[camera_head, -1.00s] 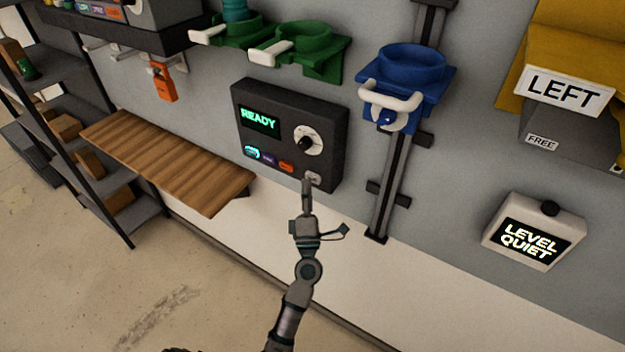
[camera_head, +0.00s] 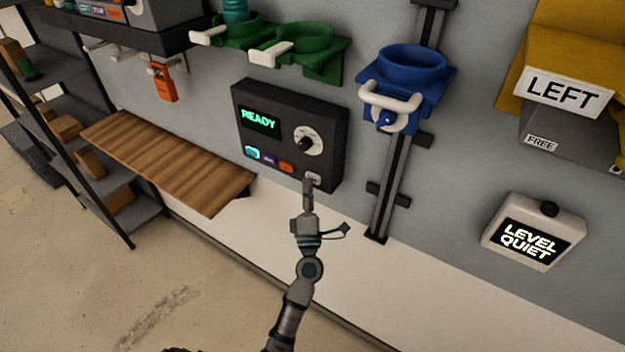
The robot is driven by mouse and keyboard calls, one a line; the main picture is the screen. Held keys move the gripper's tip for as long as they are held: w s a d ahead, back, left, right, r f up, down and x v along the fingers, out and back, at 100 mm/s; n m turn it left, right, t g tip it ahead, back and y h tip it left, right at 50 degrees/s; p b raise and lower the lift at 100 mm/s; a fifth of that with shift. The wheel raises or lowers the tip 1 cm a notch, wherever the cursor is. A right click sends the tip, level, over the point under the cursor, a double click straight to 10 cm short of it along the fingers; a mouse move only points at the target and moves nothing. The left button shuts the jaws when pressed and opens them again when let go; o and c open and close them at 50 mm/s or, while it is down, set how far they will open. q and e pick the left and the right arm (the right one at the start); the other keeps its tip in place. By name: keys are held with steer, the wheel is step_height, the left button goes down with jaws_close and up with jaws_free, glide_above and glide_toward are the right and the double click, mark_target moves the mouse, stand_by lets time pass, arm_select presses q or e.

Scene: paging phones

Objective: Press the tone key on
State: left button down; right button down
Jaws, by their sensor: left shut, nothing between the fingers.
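A dark wall panel (camera_head: 275,148) carries a lit green READY display (camera_head: 259,121), a round dial (camera_head: 308,140) and a row of small keys along its bottom. The row has a cyan key (camera_head: 252,153), a purple key (camera_head: 269,160), an orange key (camera_head: 286,167) and a whitish key (camera_head: 313,178) at the right end. Their labels are too small to read. My left gripper (camera_head: 308,184) is shut and empty, its tip at the lower edge of the whitish key. I cannot tell whether it touches. My right gripper is not in view.
A wooden shelf (camera_head: 165,160) juts out left of the panel. Green holders (camera_head: 300,48) are above it, and a blue holder (camera_head: 410,80) on a vertical rail is to the right. A box reading LEVEL QUIET (camera_head: 533,235) hangs at the lower right.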

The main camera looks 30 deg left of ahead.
arm_select(q)
steer(key=shift+w, duration=0.2)
steer(key=shift+s, duration=0.5)
steer(key=s+p, duration=0.2)
steer(key=s, duration=0.4)
steer(key=shift+a, duration=0.25)
stand_by(0.5)
